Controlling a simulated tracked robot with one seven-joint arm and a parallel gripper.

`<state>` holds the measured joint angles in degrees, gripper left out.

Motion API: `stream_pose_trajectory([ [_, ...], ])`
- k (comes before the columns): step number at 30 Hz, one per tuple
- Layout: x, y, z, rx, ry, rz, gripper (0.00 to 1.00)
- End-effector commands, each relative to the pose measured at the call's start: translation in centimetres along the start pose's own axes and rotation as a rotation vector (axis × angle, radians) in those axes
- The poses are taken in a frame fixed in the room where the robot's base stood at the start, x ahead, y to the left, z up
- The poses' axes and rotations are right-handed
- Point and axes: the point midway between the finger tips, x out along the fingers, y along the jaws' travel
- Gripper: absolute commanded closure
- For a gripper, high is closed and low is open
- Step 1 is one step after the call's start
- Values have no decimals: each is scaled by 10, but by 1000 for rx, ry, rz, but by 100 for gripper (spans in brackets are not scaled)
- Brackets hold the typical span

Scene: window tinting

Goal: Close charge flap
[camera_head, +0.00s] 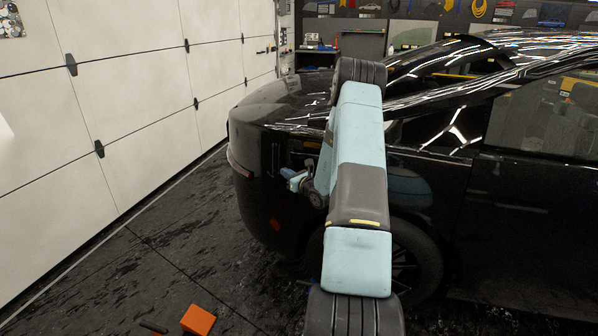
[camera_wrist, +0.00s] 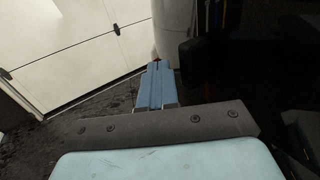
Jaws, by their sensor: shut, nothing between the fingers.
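The black car (camera_head: 520,200) stands with its rear at the left of the head view. A thin dark upright piece (camera_head: 275,158) on its rear side, above my gripper, looks like the charge flap standing out, seen nearly edge-on. In the wrist view a dark rounded panel (camera_wrist: 196,54), probably the same flap, is just right of the fingertips. My gripper (camera_head: 294,182) is close to the car's rear side, below and right of that piece. In the wrist view its blue fingers (camera_wrist: 157,68) are together and empty. I cannot tell whether they touch the flap. My arm hides part of the car.
A white panelled garage door (camera_head: 120,110) runs along the left, with a strip of dark marked floor between it and the car. An orange block (camera_head: 198,320) lies on the floor at the front. A grey-white rounded shape (camera_wrist: 175,30) is beyond the fingertips.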

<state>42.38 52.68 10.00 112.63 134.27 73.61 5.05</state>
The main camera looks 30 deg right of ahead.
Motion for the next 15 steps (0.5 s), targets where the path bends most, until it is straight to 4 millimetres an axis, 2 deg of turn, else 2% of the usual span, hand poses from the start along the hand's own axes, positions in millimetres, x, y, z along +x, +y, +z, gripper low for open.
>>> stream_pose_trajectory([
  [8, -1, 3, 0, 1, -1, 1, 100],
  [15, -14, 28, -2, 3, 2, -2, 100],
])
